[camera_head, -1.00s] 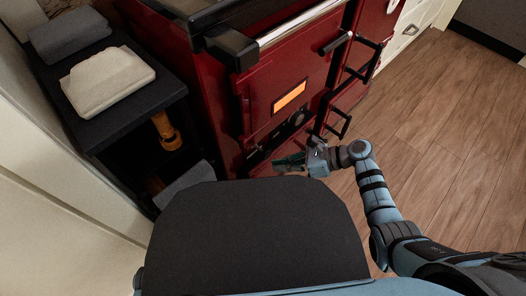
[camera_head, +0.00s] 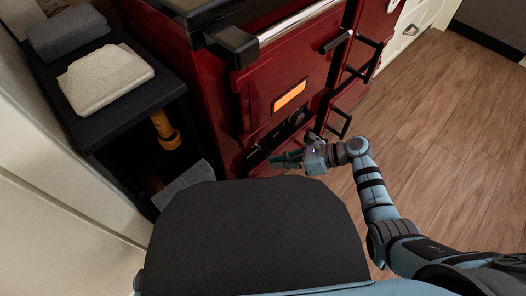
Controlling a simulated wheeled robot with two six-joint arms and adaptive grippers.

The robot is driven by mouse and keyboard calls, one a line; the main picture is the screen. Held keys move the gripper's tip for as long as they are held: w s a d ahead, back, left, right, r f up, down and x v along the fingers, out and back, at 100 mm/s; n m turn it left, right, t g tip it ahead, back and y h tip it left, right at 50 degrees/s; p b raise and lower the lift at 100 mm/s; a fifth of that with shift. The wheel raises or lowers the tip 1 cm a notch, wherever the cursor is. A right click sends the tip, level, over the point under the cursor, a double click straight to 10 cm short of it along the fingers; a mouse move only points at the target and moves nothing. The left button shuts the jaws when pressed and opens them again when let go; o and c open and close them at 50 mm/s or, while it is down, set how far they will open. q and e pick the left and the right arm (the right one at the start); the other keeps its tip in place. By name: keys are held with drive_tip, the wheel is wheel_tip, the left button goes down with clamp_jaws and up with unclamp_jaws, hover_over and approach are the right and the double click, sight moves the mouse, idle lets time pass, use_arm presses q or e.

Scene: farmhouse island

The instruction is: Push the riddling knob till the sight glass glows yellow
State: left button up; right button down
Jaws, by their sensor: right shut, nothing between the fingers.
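The red range stove (camera_head: 262,102) stands at the top centre. Its sight glass (camera_head: 290,95) is a small slanted window in the front that glows orange. A dark round fitting (camera_head: 298,118) sits on the panel just below the glass; I cannot tell whether it is the riddling knob. My right gripper (camera_head: 284,160) is shut and empty, low in front of the stove, below the panel, with its fingers pointing left toward the stove front. I cannot tell whether the fingertips touch it. My left gripper is out of view.
A black shelf unit (camera_head: 125,110) with folded cloths (camera_head: 105,78) stands left of the stove. Black door handles (camera_head: 362,68) jut from the stove's right part. The wooden floor (camera_head: 455,130) at the right is clear.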

drive_tip(key=shift+w+a+b, duration=1.1)
drive_tip(key=shift+w+b, duration=0.1)
drive_tip(key=shift+w, duration=0.1)
idle(1.6)
drive_tip(key=shift+s, duration=0.1)
drive_tip(key=shift+s+d+p, duration=1.05)
drive_tip(key=shift+s+d, duration=0.35)
drive_tip(key=shift+s, duration=0.2)
drive_tip(key=s+d+p, duration=0.2)
drive_tip(key=s+d, duration=0.2)
drive_tip(key=shift+s, duration=0.3)
drive_tip(key=shift+a, duration=0.1)
